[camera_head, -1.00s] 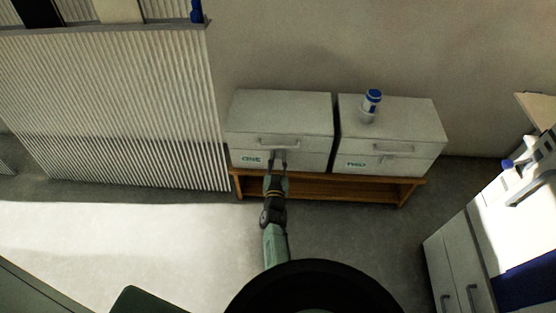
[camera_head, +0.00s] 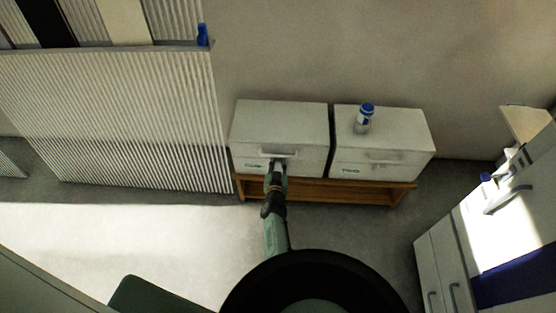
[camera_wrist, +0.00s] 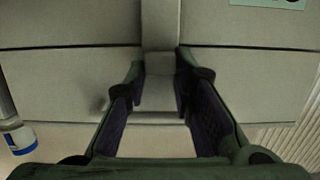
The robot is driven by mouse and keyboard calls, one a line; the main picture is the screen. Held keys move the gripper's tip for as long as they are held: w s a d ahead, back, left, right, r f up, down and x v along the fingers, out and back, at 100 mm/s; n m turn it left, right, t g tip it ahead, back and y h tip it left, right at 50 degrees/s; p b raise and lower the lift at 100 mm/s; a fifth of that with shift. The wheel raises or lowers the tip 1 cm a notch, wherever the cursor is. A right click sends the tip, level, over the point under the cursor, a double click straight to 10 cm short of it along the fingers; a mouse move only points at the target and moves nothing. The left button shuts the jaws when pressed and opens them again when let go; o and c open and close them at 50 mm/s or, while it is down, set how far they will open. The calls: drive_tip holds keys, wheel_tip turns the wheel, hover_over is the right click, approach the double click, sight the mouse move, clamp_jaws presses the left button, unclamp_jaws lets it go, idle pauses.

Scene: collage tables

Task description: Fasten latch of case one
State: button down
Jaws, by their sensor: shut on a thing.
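Case one (camera_head: 280,120) is a light grey lidded box on the left of a low wooden bench, with a green label (camera_head: 254,167) and a handle on its front. My gripper (camera_head: 277,165) is at its front, just below the handle. In the wrist view the latch (camera_wrist: 159,63) is a grey tab that crosses the seam of the case (camera_wrist: 70,85). It lies between my two fingers, and the gripper (camera_wrist: 160,85) is shut on it. In the head view the gripper hides the latch. I cannot tell whether the latch is fastened.
Case two (camera_head: 385,130) stands to the right, with a blue-and-white bottle (camera_head: 363,119) on its lid. The wooden bench (camera_head: 330,190) carries both cases. A ribbed white panel (camera_head: 120,120) stands at left, and a counter with drawers (camera_head: 440,265) is at right.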

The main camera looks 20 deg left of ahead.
idle(0.3)
drive_tip(key=c, duration=1.4)
unclamp_jaws()
drive_tip(key=shift+o, duration=0.2)
drive_tip(key=v, duration=1.2)
